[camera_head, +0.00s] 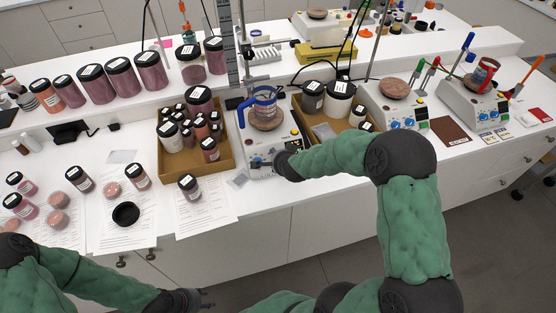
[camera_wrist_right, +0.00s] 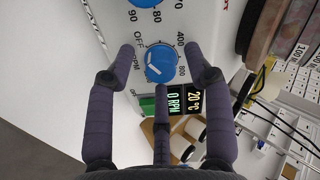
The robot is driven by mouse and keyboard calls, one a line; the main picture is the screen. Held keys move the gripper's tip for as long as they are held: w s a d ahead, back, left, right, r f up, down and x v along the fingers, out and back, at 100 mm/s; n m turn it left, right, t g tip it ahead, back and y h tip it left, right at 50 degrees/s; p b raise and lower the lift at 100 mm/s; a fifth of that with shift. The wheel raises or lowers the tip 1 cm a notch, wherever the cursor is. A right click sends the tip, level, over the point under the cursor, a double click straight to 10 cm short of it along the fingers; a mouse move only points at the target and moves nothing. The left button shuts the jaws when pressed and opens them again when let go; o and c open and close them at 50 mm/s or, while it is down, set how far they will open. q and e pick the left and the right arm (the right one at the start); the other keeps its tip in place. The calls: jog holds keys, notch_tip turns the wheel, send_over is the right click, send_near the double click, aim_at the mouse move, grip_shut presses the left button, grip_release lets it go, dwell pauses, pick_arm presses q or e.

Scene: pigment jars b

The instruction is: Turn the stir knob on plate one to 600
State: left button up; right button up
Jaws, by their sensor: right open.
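A white stirring hot plate (camera_head: 284,142) stands at the middle of the bench with a beaker (camera_head: 264,103) on its top. In the right wrist view its blue stir knob (camera_wrist_right: 160,63) sits on the white front panel, with 400, 800, OFF and RPM printed around it. The display (camera_wrist_right: 177,103) beside it reads 0 RPM and 20 °C. My right gripper (camera_wrist_right: 162,70) is open, its fingers around the knob with gaps on both sides. In the head view it hides part of the panel. My left gripper (camera_head: 205,298) is low in front of the bench, small and dark.
A cardboard tray of jars (camera_head: 226,160) stands left of the plate, and another tray (camera_head: 296,112) stands right of it. Two more hot plates (camera_head: 410,112) (camera_head: 452,99) are at the right. A second blue knob (camera_wrist_right: 145,3) is at the wrist view's top edge.

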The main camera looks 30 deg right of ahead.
jog(key=shift+c, duration=0.2)
grip_shut()
